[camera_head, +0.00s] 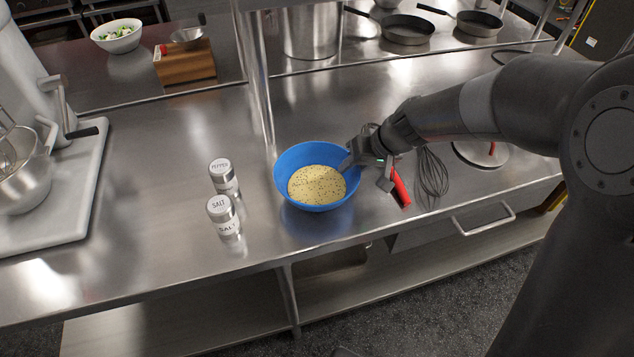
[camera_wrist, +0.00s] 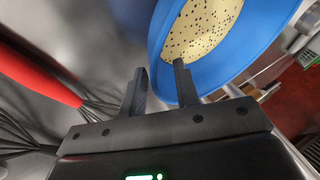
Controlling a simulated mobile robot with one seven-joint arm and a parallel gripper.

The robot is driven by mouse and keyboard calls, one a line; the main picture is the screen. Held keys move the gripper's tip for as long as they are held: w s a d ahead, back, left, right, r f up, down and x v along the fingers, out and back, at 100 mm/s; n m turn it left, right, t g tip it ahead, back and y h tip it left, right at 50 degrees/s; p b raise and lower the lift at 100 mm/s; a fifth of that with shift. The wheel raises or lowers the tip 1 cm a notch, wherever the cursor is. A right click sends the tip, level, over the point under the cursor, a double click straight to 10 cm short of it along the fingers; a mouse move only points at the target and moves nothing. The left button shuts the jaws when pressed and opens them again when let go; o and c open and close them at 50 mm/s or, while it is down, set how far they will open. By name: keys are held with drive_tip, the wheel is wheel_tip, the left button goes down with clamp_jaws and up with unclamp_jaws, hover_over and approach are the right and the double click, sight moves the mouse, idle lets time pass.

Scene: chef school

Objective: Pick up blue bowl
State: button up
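The blue bowl (camera_head: 290,188) stands upright on the steel counter and holds a pale, dark-speckled filling. My gripper (camera_head: 353,161) is at the bowl's right rim in the head view. In the wrist view the blue bowl (camera_wrist: 235,72) fills the upper right. There my gripper (camera_wrist: 160,67) shows its two fingers apart, with a gap between them. One fingertip overlaps the bowl's inside and the other shows outside the rim, so the fingers appear to straddle the wall. I cannot tell whether either finger touches it.
A salt shaker (camera_head: 223,216) and a pepper shaker (camera_head: 223,177) stand left of the bowl. A whisk (camera_head: 431,175) and a red handle (camera_head: 400,188) lie close to my gripper on the right. A metal post (camera_head: 255,75) rises behind the bowl. The counter's front edge is near.

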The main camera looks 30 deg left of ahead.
drive_tip(key=shift+x, duration=0.75)
drive_tip(key=shift+c, duration=0.3)
clamp_jaws()
drive_tip(key=shift+r, duration=0.1)
